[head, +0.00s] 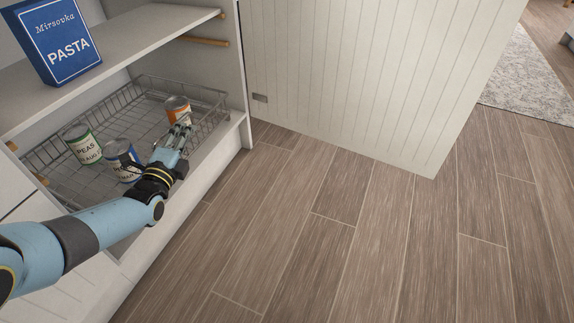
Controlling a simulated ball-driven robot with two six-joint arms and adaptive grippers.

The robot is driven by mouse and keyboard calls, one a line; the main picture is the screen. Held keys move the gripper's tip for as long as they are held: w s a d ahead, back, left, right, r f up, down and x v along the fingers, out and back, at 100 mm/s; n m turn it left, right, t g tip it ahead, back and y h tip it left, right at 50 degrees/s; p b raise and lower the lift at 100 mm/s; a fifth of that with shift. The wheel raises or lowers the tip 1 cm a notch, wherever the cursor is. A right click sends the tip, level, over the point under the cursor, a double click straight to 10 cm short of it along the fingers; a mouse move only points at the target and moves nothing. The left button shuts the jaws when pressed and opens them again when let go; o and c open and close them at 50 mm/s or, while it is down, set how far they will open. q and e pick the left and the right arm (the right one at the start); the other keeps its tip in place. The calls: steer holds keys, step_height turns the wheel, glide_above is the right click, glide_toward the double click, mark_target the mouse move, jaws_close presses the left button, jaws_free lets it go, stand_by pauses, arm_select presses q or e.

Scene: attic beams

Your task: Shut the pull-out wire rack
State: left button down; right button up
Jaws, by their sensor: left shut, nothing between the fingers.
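The pull-out wire rack (211,122) is a grey wire basket low in the white cabinet. Its near side is partly hidden behind my left arm, and I cannot tell exactly how far out it stands. In it are a green-labelled peas can (83,144), a can with a blue and white label (119,153) and an orange-labelled can (177,105). My left gripper (181,131) is shut and empty at the rack's front side, just in front of the orange can. I cannot tell whether it touches the wire. My right gripper is out of view.
A blue pasta box (58,45) stands on the shelf (125,42) above the rack. A wooden rail (205,41) runs under that shelf. A white panelled surface (335,75) stands to the right. The wooden floor (330,220) in front is clear.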

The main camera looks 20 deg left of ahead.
arm_select(q)
steer(key=shift+w+a, duration=0.15)
steer(key=shift+a, duration=0.7)
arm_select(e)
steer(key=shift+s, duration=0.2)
arm_select(q)
steer(key=shift+a+r, duration=0.1)
